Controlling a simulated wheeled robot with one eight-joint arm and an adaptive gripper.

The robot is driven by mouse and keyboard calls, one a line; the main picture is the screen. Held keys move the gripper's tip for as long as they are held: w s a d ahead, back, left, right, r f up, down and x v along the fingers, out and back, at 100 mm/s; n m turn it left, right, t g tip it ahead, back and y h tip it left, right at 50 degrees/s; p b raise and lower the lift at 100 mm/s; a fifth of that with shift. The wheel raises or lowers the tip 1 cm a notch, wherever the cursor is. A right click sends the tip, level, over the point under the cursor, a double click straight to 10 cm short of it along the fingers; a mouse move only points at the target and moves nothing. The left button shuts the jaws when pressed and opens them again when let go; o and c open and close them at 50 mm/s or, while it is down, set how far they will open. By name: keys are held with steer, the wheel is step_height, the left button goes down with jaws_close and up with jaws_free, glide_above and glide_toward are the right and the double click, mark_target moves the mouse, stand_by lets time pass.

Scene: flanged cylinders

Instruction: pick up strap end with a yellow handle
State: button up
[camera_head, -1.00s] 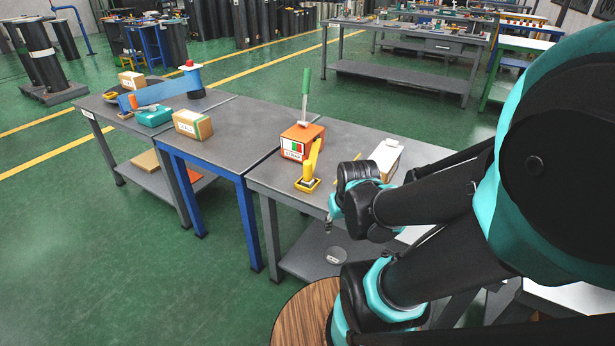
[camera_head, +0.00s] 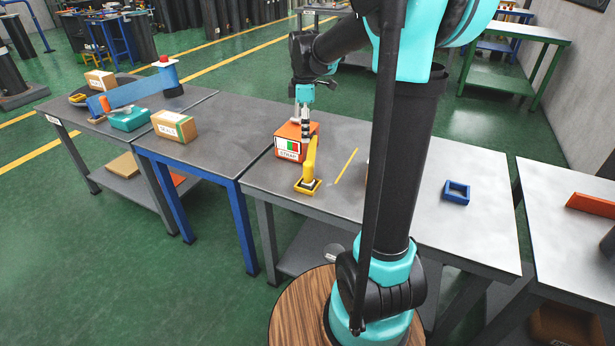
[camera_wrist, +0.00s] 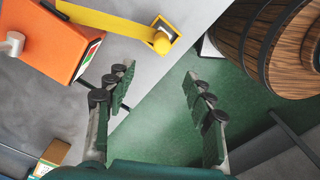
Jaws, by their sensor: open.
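My gripper (camera_head: 305,134) hangs fingers down by the orange STRAP box (camera_head: 289,148), just above and behind the handle in the head view. In the wrist view my gripper (camera_wrist: 158,82) is open, with nothing between its fingers. The orange box also shows in the wrist view (camera_wrist: 45,40), left of the fingers.
A thin yellow strip (camera_head: 346,166) lies on the table right of the handle. A SEALS box (camera_head: 175,126) stands left. A blue square frame (camera_head: 456,192) lies right. A wooden barrel-like shape (camera_wrist: 285,45) shows in the wrist view.

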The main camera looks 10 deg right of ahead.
glide_toward(308, 170)
steer(key=f, duration=0.2)
steer(key=w+f, duration=0.2)
steer(key=f, duration=0.1)
steer(key=shift+a+f, duration=0.2)
steer(key=shift+f, duration=0.15)
steer(key=shift+s+d+f, duration=0.1)
steer(key=shift+d+f, duration=0.05)
steer(key=shift+f, duration=1.25)
steer(key=shift+s+d+f, duration=0.1)
steer(key=shift+d+f, duration=0.05)
steer(key=shift+f, duration=1.25)
steer(key=shift+c, duration=0.2)
jaws_close()
